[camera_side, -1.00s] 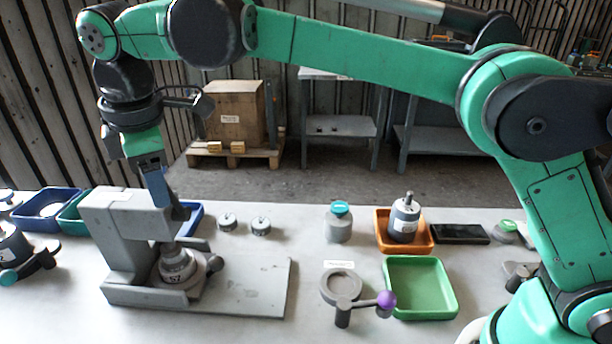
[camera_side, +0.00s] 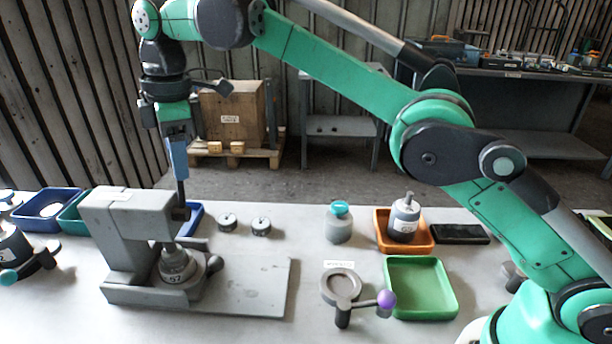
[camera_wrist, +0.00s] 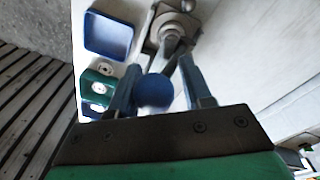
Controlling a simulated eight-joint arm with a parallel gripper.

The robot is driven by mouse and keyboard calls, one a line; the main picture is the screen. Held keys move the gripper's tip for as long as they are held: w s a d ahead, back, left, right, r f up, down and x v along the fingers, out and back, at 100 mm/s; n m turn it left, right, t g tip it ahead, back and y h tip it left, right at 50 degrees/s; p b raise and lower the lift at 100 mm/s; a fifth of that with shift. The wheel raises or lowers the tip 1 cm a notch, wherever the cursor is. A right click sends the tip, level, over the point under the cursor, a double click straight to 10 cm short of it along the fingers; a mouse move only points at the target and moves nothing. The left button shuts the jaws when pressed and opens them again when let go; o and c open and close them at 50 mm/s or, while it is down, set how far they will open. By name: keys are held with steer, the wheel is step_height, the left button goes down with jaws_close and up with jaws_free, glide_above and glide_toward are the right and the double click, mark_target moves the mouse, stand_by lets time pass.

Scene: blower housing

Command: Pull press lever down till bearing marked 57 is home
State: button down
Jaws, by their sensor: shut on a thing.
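The grey press (camera_side: 125,210) stands on its base plate at the left of the bench. Its dark lever (camera_side: 181,195) rises nearly upright behind the press head. My gripper (camera_side: 178,172) is at the lever's top; in the wrist view the blue knob (camera_wrist: 153,91) lies between the two fingers (camera_wrist: 163,88), which are shut on it. Under the press head sits a grey part marked 57 (camera_side: 175,265), in a holder on the press base. Whether it is fully seated cannot be told. The press head and its arm partly hide the area above it.
A green tray (camera_side: 452,290), a grey ring stand with a purple knob (camera_side: 386,299) and an orange tray (camera_side: 430,238) are to the right. Two small grey parts (camera_side: 261,226) lie behind the press. Blue and teal trays (camera_side: 75,212) are at the left.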

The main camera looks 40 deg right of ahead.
steer(key=shift+w+d+f, duration=1.4)
steer(key=shift+d, duration=0.05)
steer(key=shift+w+f, duration=0.1)
